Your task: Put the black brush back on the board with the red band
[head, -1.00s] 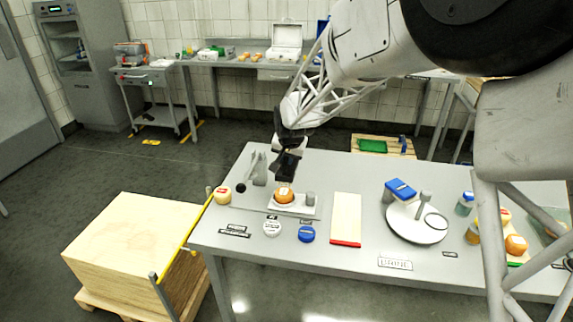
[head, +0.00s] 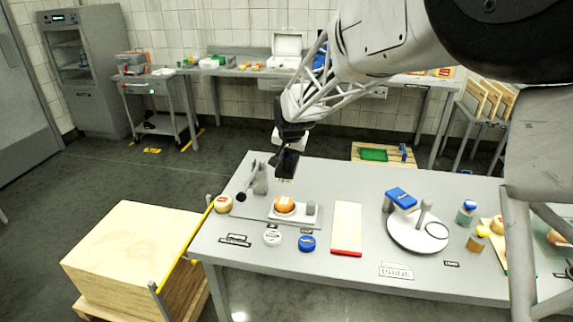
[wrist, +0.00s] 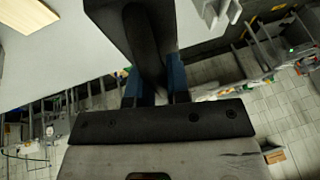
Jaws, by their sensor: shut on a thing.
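My gripper (head: 291,140) hangs over the left part of the table, shut on the black brush (head: 288,163). The brush points down, with its pale bristles a little above an orange cheese wheel (head: 285,204) and apart from it. In the wrist view, the dark brush (wrist: 148,38) sits between the blue finger pads of my gripper (wrist: 153,85). The board with the red band (head: 346,226) lies flat on the table, right of the wheel, with nothing on it. The wheel sits on a pale low stand.
A white lid (head: 272,238) and a blue lid (head: 307,243) lie in front. Right of the board are a white round plate (head: 408,240) with a blue block (head: 400,198), and jars.

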